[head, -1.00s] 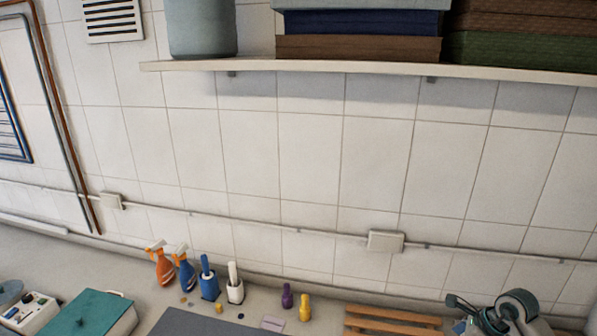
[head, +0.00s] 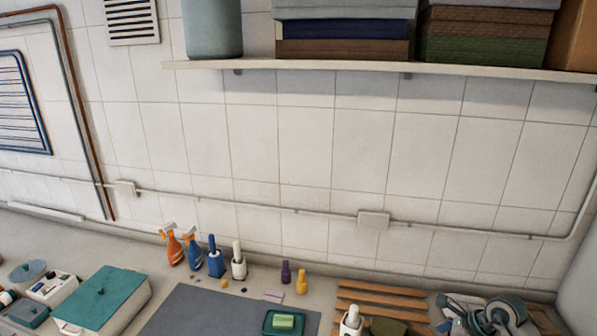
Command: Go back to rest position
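A grey and teal jointed part (head: 490,314) at the bottom right of the head view appears to be my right arm's end with its gripper. It is over or beside the right end of the slatted wooden rack (head: 375,292). Its fingers are small and partly cut off by the lower edge, so I cannot tell whether they are open or shut. I see nothing clearly held in it. My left gripper is not in view.
A grey mat (head: 205,309) lies on the counter, with a green block (head: 283,322) in a teal dish (head: 312,325). Spray bottles (head: 183,247) and small bottles stand behind. A teal-lidded box (head: 100,297) is at left. A loaded shelf (head: 300,66) runs above.

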